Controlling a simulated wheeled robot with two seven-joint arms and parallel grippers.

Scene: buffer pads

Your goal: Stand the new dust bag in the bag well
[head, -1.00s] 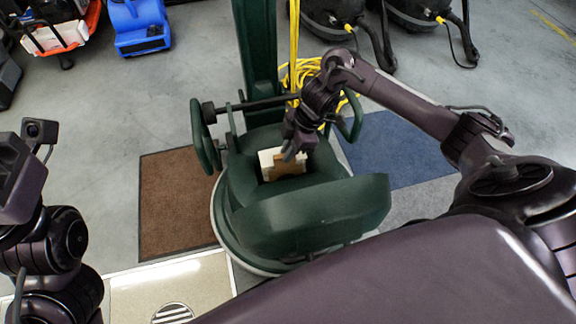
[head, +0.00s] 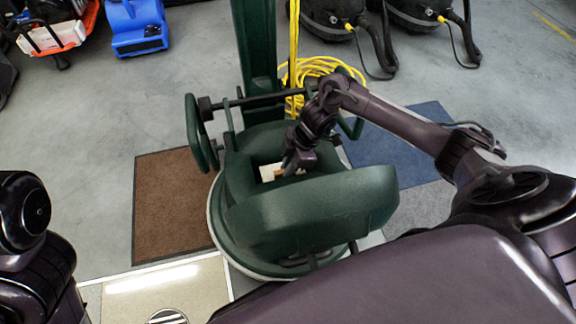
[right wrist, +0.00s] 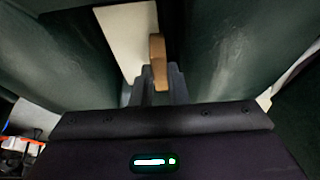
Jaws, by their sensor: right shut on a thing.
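The dust bag (head: 267,172) is pale with a tan cardboard collar, and most of it is down inside the bag well of the green floor machine (head: 310,212). My right gripper (head: 290,168) reaches into the well's opening and is shut on the bag's collar. In the right wrist view the fingers (right wrist: 158,84) pinch the tan collar (right wrist: 158,60), with the white bag (right wrist: 130,38) beside it between dark green walls. The bag's lower end is hidden, so I cannot tell whether it touches the well's floor. My left gripper is not in view; only part of my left arm shows.
The machine's upright column and handle (head: 200,130) stand behind the well. A yellow cord (head: 318,70) lies coiled behind it. A brown mat (head: 172,205) lies left and a blue mat (head: 400,150) right. Black vacuums and a blue blower (head: 137,28) stand at the back.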

